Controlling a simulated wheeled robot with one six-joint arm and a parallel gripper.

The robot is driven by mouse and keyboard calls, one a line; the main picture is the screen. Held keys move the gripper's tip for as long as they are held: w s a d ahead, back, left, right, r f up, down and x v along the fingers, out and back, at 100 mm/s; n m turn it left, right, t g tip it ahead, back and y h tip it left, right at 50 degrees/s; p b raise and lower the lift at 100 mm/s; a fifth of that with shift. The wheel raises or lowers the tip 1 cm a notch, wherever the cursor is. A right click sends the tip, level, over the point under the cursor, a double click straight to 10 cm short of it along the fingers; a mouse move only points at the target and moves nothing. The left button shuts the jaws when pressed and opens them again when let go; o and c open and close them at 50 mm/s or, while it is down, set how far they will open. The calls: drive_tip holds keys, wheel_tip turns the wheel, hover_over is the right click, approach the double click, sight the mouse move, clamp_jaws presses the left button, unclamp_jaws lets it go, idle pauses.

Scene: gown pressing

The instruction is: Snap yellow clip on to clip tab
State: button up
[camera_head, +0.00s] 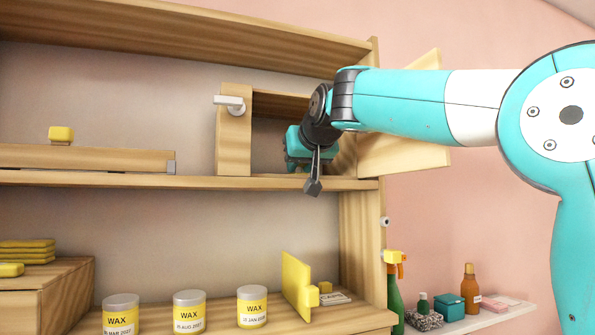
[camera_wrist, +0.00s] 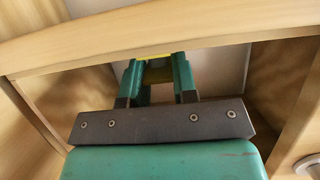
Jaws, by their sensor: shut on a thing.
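In the wrist view, my gripper (camera_wrist: 154,75) reaches into a wooden compartment. Its two teal fingers are shut on a yellow thing, which I take to be the yellow clip (camera_wrist: 157,73); only a small part of it shows between the fingers. In the head view, my gripper (camera_head: 298,163) is inside the upper-shelf compartment (camera_head: 234,143), and the yellow clip is hidden there. I cannot make out the clip tab in either view, nor whether the clip touches anything.
The compartment's walls stand close on both sides of my gripper. A wooden door (camera_head: 405,155) stands open at right. A yellow block (camera_head: 61,133) rests on a board at left. Wax jars (camera_head: 190,312) and an upright yellow panel (camera_head: 296,285) stand on the lower surface.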

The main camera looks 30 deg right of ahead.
drive_tip(key=shift+r+p, duration=1.55)
drive_tip(key=shift+r, duration=0.25)
drive_tip(key=o, duration=0.3)
drive_tip(key=c, duration=0.3)
